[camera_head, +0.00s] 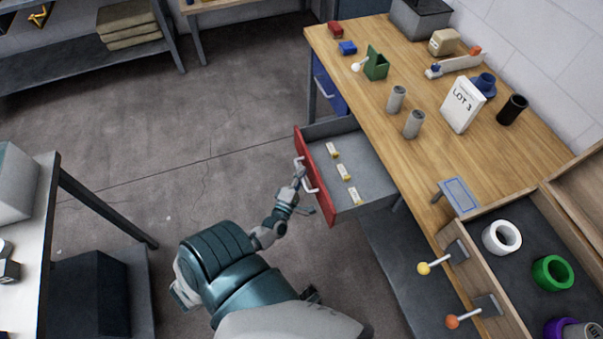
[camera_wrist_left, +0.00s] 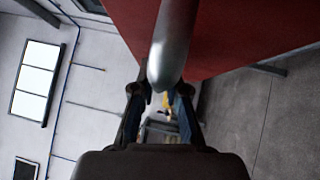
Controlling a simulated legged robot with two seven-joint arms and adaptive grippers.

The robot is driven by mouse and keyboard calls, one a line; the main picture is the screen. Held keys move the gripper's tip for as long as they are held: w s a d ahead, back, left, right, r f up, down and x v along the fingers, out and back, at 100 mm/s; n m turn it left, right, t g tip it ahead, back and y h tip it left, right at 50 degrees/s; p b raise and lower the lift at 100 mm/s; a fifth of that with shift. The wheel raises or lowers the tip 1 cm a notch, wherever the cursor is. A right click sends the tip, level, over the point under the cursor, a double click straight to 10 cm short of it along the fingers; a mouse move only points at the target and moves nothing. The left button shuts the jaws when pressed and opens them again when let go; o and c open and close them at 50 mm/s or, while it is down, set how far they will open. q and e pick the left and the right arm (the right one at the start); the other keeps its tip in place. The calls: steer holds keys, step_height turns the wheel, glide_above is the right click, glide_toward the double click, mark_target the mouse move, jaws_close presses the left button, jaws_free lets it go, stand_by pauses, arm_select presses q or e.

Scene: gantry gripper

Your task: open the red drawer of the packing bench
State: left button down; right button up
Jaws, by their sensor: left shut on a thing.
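The red drawer (camera_head: 323,203) stands pulled out from the long side of the wooden packing bench (camera_head: 430,150). Its grey inside shows, with several small white and yellow items (camera_head: 343,171) in it. My left gripper (camera_head: 301,178) is at the drawer's front, shut on its pale handle (camera_head: 311,187). In the left wrist view the silver handle bar (camera_wrist_left: 172,50) runs between the two fingers (camera_wrist_left: 160,98), close to the red front (camera_wrist_left: 235,35). My right gripper is not in view.
A blue drawer (camera_head: 328,88) is farther along the bench. On the bench top are grey cylinders (camera_head: 413,124), a green holder (camera_head: 376,66) and a LOT 3 card (camera_head: 462,105). Levers (camera_head: 437,264) and a tray of rings stand at right. The floor left of the drawer is clear.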

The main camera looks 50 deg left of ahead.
arm_select(q)
steer(key=c, duration=1.2)
jaws_free()
steer(key=shift+s+d+f, duration=0.1)
steer(key=shift+d+f, duration=0.15)
steer(key=shift+f, duration=0.2)
steer(key=shift+r, duration=0.2)
steer(key=v, duration=1.2)
steer(key=shift+f, duration=0.1)
